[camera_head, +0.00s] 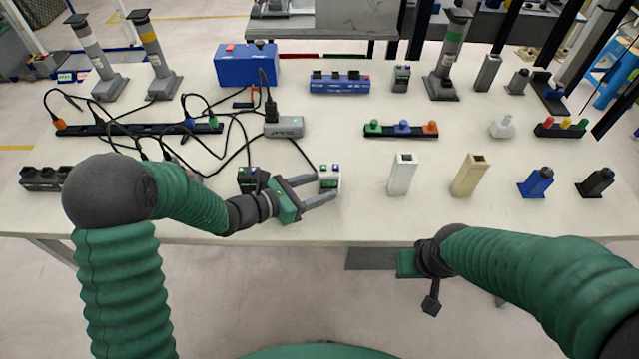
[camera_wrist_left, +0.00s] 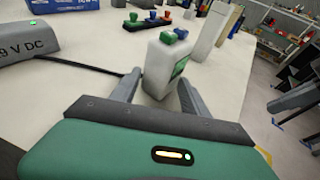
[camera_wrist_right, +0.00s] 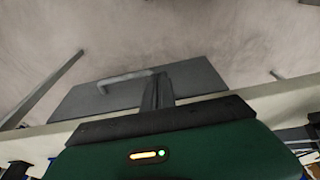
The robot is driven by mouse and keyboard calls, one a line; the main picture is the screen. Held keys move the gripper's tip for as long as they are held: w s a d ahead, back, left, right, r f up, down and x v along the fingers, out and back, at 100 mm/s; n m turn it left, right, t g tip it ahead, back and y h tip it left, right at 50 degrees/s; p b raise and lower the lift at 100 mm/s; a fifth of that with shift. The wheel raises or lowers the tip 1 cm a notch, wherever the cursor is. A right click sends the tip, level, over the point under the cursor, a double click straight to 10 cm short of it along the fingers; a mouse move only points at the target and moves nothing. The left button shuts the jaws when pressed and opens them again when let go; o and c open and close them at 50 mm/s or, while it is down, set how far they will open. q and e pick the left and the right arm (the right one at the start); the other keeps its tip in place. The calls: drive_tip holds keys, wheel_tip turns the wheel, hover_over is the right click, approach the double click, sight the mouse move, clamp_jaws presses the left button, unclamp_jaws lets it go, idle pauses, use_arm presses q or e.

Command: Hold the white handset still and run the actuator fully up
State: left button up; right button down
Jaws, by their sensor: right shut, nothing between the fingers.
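The white handset (camera_head: 330,176) stands upright near the table's front edge, with a green and a blue button on top. It also shows in the left wrist view (camera_wrist_left: 164,68). My left gripper (camera_head: 325,187) is open, with its fingers reaching to either side of the handset's lower part; firm contact cannot be told. My right gripper (camera_head: 431,305) is shut and empty, below the table's front edge; its closed fingers show in the right wrist view (camera_wrist_right: 160,88). Column-like actuators stand at the back: one with a white band (camera_head: 92,48), one yellow-banded (camera_head: 151,45), one at right (camera_head: 450,50).
A grey power box (camera_head: 284,127) lies behind the handset, with a black cable running toward it. A dark handset (camera_head: 251,180) stands left of it, beside my left gripper. White (camera_head: 401,174) and beige (camera_head: 470,176) blocks stand to the right. Loose cables cover the table's left half.

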use_arm(q)
drive_tip(key=shift+d, duration=0.35)
drive_tip(key=shift+c, duration=1.4)
drive_tip(key=shift+a, duration=0.6)
drive_tip(key=c, duration=0.5)
drive_tip(key=shift+d, duration=0.4)
drive_tip(key=shift+a, duration=0.15)
